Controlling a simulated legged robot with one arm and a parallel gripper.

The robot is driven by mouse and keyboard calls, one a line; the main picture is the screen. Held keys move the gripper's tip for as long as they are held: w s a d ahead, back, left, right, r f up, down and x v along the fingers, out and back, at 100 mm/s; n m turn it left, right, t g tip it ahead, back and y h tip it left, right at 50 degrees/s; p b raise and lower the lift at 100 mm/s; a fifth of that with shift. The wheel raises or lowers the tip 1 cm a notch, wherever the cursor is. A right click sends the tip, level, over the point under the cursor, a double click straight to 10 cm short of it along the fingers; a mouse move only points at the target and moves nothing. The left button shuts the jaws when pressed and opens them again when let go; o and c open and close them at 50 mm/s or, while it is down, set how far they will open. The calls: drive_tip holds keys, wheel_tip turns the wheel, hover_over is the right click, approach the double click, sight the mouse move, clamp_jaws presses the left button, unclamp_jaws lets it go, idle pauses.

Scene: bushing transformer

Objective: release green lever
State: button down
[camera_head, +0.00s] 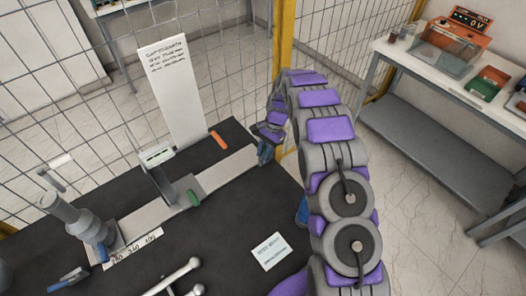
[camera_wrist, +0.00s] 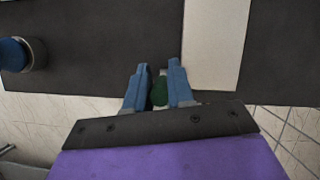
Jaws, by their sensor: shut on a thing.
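My gripper (camera_wrist: 158,84) has its two blue fingers on either side of a dark green rounded piece, the green lever (camera_wrist: 158,92), in the wrist view. The fingers are shut on it. In the head view my gripper (camera_head: 264,150) reaches down to the far right end of a light grey rail (camera_head: 228,168), by the edge of the dark table. The lever at my fingers is hidden there. A separate green block (camera_head: 193,198) sits on the rail further left, apart from my gripper.
An orange handle (camera_head: 218,140) lies beside the rail, near a tall white sign (camera_head: 175,85). A grey stepped bushing (camera_head: 85,222) stands at left. A blue round knob (camera_wrist: 14,55) shows in the wrist view. Wire mesh and a yellow post (camera_head: 283,45) stand behind the table.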

drive_tip(key=shift+w, duration=0.1)
drive_tip(key=c, duration=1.1)
unclamp_jaws()
drive_tip(key=shift+o, duration=0.2)
drive_tip(key=p+v, duration=0.1)
drive_tip(key=v, duration=1.6)
drive_tip(key=shift+w, duration=0.1)
